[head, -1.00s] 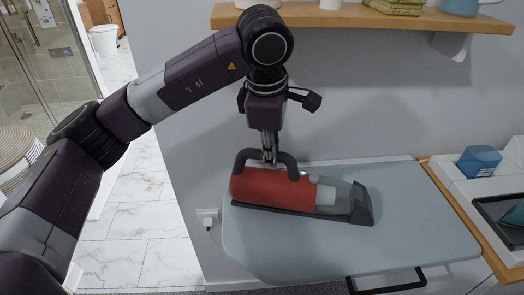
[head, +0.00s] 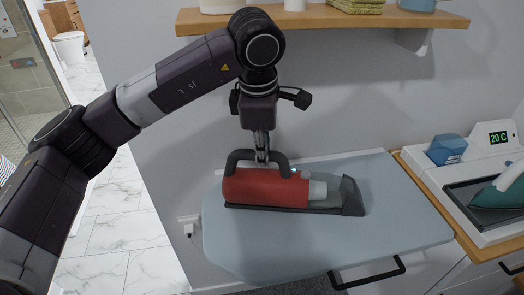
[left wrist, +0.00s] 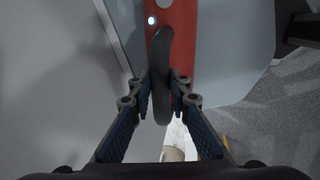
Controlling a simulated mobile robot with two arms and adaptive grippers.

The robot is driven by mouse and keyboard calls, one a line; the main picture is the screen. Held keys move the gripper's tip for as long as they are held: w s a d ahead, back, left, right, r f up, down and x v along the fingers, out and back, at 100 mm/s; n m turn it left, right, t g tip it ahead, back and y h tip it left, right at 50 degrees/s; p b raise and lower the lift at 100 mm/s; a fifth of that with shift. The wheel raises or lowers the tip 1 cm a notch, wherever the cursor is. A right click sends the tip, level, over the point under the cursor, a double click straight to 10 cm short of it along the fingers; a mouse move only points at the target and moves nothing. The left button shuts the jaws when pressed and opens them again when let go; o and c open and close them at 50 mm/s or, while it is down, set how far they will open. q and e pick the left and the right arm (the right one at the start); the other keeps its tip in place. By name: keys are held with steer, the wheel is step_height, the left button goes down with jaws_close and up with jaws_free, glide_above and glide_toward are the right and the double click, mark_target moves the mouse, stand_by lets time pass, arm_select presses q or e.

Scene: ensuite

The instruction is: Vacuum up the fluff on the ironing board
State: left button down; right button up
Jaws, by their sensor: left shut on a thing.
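A red handheld vacuum (head: 265,187) with a dark handle, a clear nose at its right end and a dark underside is over the pale blue ironing board (head: 300,245). My left gripper (head: 262,160) comes down from above and is shut on the vacuum's handle. In the left wrist view my fingers (left wrist: 162,95) sit on both sides of the dark handle (left wrist: 160,60), with the red body (left wrist: 182,40) beyond. I cannot tell whether the vacuum touches the board or hangs just above it. No fluff can be made out. My right gripper is not in view.
A wooden shelf (head: 320,20) runs along the wall above. At the right, a counter holds a teal iron (head: 500,190) and a blue container (head: 446,149). A wall socket (head: 189,225) is left of the board. The board's front and right parts are bare.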

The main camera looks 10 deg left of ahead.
arm_select(q)
steer(key=shift+w+p+v, duration=0.2)
steer(key=shift+p+v, duration=0.35)
steer(key=shift+v, duration=0.5)
steer(key=shift+w+p+v, duration=0.25)
steer(key=shift+p+v, duration=0.3)
steer(key=shift+v, duration=0.45)
steer(key=shift+w+p+v, duration=0.2)
steer(key=shift+p+v, duration=0.35)
steer(key=shift+v, duration=0.5)
steer(key=shift+r, duration=0.1)
